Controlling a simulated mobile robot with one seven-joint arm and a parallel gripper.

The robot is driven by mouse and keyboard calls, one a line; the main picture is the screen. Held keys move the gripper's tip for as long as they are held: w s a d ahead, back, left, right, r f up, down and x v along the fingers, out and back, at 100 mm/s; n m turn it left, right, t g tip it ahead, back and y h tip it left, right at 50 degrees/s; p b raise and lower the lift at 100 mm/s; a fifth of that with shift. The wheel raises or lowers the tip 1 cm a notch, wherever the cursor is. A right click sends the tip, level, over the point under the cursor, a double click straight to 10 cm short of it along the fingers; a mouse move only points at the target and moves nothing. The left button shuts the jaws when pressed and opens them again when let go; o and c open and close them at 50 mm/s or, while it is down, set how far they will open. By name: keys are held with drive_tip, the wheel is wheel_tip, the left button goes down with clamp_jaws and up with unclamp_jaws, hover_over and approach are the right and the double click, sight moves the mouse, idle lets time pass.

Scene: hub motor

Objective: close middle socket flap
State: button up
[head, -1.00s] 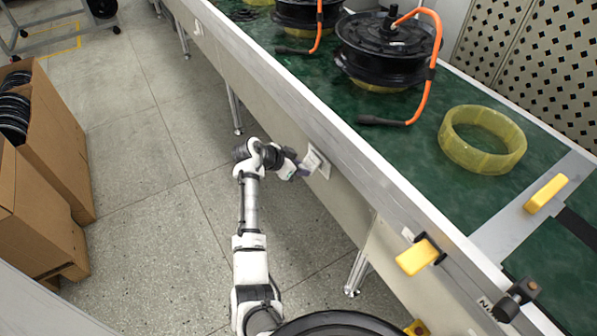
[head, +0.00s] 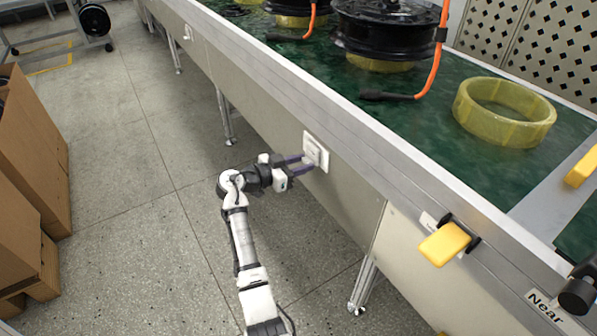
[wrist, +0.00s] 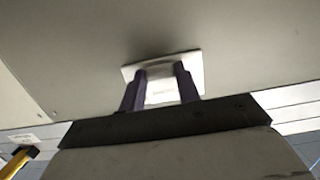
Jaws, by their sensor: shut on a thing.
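The middle socket is a white square plate (head: 308,137) on the side panel of the conveyor table. It also shows in the wrist view (wrist: 193,60). Its pale flap (head: 312,153) sits at the plate, between my purple fingertips in the wrist view (wrist: 160,92). My gripper (head: 304,162) reaches the socket from the lower left, its fingers spread to the flap's width and shut on it. In the wrist view the fingertips (wrist: 160,73) stand on either side of the flap. The flap's exact angle is hard to tell.
Another white socket (head: 187,32) is farther along the panel. A yellow handle (head: 444,244) juts from the panel at right. Table legs (head: 364,287) stand below. Cardboard boxes (head: 30,165) are at left, with clear floor between them and my arm.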

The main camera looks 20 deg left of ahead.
drive_tip(key=shift+w, duration=0.1)
idle(0.5)
drive_tip(key=o, duration=1)
drive_tip(key=shift+d, duration=0.1)
